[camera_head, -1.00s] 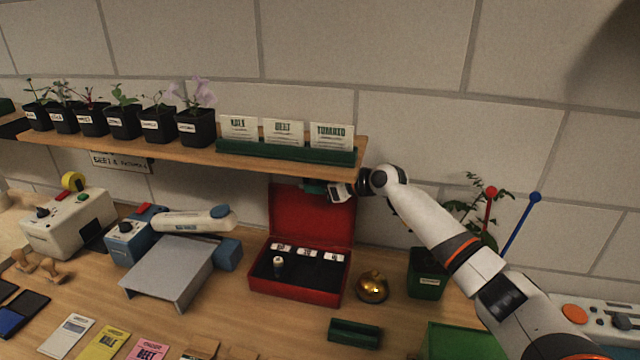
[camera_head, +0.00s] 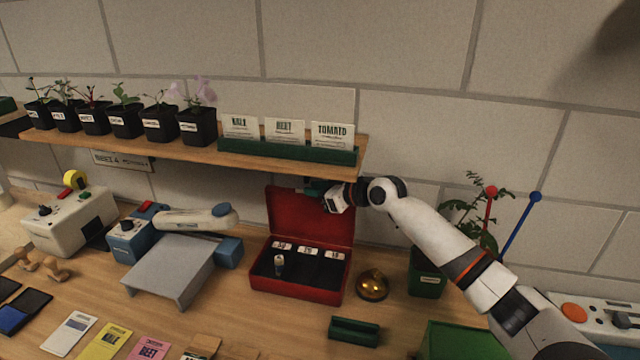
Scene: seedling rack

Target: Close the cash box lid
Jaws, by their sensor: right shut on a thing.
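The red cash box (camera_head: 296,291) stands on the wooden table, its black tray with white labels and a small light-coloured roll (camera_head: 279,262) showing inside. Its red lid (camera_head: 300,214) stands up at the back, open. My right gripper (camera_head: 314,187) is at the top edge of the lid, toward its right side, just below the shelf. Its fingers are small and partly hidden, and it is shut on the lid. My left gripper is not in view.
The wooden shelf (camera_head: 200,158) with potted seedlings and seed cards hangs just above the lid. A gold bell (camera_head: 372,284) and a potted plant (camera_head: 427,280) stand right of the box.

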